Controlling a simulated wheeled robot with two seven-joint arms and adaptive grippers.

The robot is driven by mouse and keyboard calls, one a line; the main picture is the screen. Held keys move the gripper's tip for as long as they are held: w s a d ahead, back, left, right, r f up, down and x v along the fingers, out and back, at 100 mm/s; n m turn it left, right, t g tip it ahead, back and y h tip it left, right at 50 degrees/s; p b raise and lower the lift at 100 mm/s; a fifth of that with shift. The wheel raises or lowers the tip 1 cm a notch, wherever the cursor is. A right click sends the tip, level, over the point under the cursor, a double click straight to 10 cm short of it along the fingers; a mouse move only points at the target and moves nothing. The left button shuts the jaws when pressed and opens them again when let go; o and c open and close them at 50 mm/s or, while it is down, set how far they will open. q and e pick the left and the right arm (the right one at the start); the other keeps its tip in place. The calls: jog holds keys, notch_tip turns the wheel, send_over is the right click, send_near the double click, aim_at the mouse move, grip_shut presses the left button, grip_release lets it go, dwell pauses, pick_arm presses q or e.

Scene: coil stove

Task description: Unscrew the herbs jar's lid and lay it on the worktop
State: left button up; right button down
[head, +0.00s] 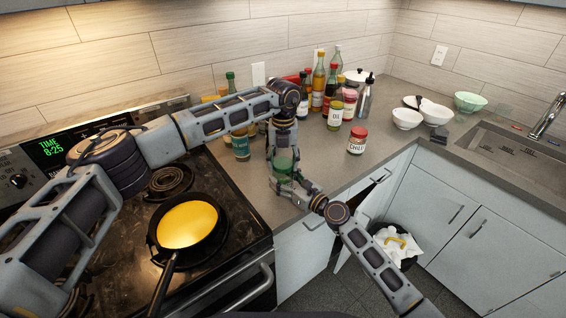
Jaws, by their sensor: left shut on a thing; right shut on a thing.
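The herbs jar (284,162), a green jar, stands upright near the worktop's (312,178) front edge, right of the stove. Its label is hidden. My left gripper (281,146) points down from above and is shut on the jar's top; its fingers and wrist hide the lid. My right gripper (287,181) comes from the front right, low down, and is shut on the jar's body. I cannot tell whether the lid has turned or whether the jar touches the worktop.
A red-lidded chili jar (356,141) stands right of my grippers. Several bottles and jars (319,83) stand behind. White bowls (406,119) are farther right, before the sink (515,155). A pan (189,224) with yellow contents sits on the stove. A bin (396,246) stands below. Worktop right of the chili jar is clear.

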aim_at(283, 163)
pick_arm(q)
jog(key=shift+r, duration=0.4)
dwell(0.3)
jog(key=shift+r, duration=1.95)
pick_arm(e)
jog(key=shift+c, duration=1.5)
grip_release()
jog(key=shift+d, duration=0.1)
jog(key=v, duration=1.1)
jog(key=shift+s+d, duration=0.25)
jog(key=shift+s, duration=0.05)
